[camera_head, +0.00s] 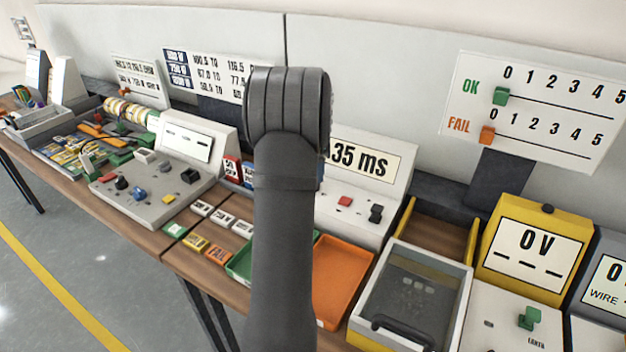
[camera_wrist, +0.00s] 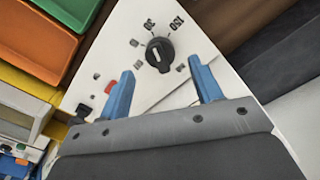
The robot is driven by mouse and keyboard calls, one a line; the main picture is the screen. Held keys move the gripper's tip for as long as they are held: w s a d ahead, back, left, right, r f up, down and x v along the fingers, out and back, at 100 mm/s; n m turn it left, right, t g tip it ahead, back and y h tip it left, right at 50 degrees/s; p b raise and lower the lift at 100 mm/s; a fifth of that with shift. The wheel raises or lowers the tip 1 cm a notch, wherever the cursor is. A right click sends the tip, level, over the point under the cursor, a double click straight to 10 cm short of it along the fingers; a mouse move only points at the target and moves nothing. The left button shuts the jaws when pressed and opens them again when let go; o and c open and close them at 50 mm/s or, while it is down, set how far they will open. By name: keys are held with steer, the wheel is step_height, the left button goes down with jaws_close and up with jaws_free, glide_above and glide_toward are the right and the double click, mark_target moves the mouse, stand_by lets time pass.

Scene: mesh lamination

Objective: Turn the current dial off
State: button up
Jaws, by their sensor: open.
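A round black dial (camera_wrist: 160,55) with a raised grip sits on a white panel (camera_wrist: 195,35) in the wrist view. Small labels ring it, among them 30 and 150; others are too small to read. A pale mark shows on the dial, but I cannot tell which label it points to. My gripper (camera_wrist: 163,78) is open, its blue fingers apart, one at each side below the dial in the picture. Nothing is between the fingers. In the head view my arm covers the gripper and the dial.
A red button (camera_wrist: 109,87) and a black switch (camera_wrist: 82,112) are left of the gripper on the panel. In the head view, an orange tray (camera_head: 340,285), a lidded grey box (camera_head: 408,300) and a yellow 0 V meter (camera_head: 535,250) stand close by.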

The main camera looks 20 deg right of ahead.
steer(key=shift+f, duration=2.3)
steer(key=shift+c, duration=0.2)
steer(key=c, duration=0.9)
